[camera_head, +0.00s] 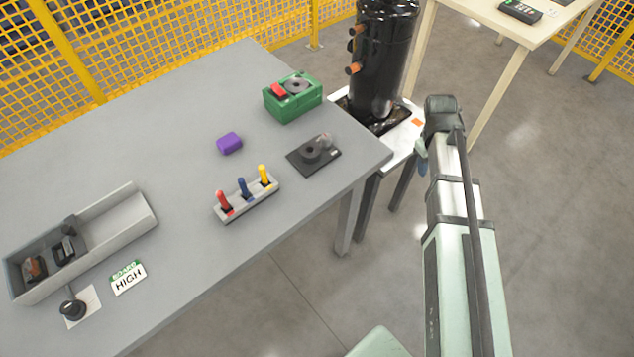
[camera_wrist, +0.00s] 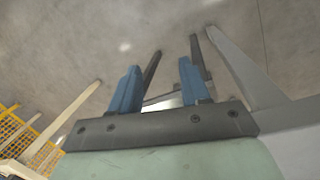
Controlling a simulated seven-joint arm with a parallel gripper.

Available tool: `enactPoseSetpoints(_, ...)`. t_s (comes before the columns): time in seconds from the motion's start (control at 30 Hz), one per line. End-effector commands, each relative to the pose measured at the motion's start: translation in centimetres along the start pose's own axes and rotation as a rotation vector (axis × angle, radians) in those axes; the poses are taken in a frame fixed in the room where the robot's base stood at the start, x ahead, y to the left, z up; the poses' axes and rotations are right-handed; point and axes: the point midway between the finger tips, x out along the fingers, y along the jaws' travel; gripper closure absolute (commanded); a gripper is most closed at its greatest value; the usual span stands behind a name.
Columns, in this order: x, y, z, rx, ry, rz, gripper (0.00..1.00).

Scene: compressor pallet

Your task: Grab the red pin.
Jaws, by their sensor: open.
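The red pin (camera_head: 224,202) stands upright in a light grey holder (camera_head: 247,200) on the grey table, at the holder's left end. A blue pin (camera_head: 243,187) stands in the middle and a yellow pin (camera_head: 264,174) at the right end. My gripper (camera_wrist: 158,84) shows two blue fingers spread apart, empty, with floor and table legs beyond them. In the head view my arm is off the table's right side, well away from the pins, and only a bit of the gripper shows. The red pin is not in the wrist view.
The grey table (camera_head: 180,110) also bears a purple block (camera_head: 229,143), a green box (camera_head: 293,97), a dark plate with a round part (camera_head: 313,154), a grey tray (camera_head: 120,232) and a sign (camera_head: 128,277). A black cylinder (camera_head: 382,60) stands behind the table's right corner.

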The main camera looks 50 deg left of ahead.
Motion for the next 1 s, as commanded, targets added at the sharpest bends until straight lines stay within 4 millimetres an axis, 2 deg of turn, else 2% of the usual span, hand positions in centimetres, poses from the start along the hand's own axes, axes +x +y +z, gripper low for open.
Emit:
enactPoseSetpoints(0.03, -2.3, -0.8, -1.7, -0.032, 0.019, 0.015, 0.54)
enactPoseSetpoints(0.2, -8.6, -5.0, -5.4, -0.106, 0.066, 0.042, 0.54)
enactPoseSetpoints(0.27, -10.3, -6.8, -6.3, -0.119, 0.079, 0.042, 0.54)
enactPoseSetpoints(0.4, -13.7, -12.0, -8.0, -0.133, 0.103, 0.031, 0.54)
enactPoseSetpoints(0.7, -19.4, -24.4, -9.0, -0.121, 0.129, -0.022, 0.54)
enactPoseSetpoints(1.0, -24.5, -36.7, -7.2, -0.112, 0.133, -0.080, 0.54)
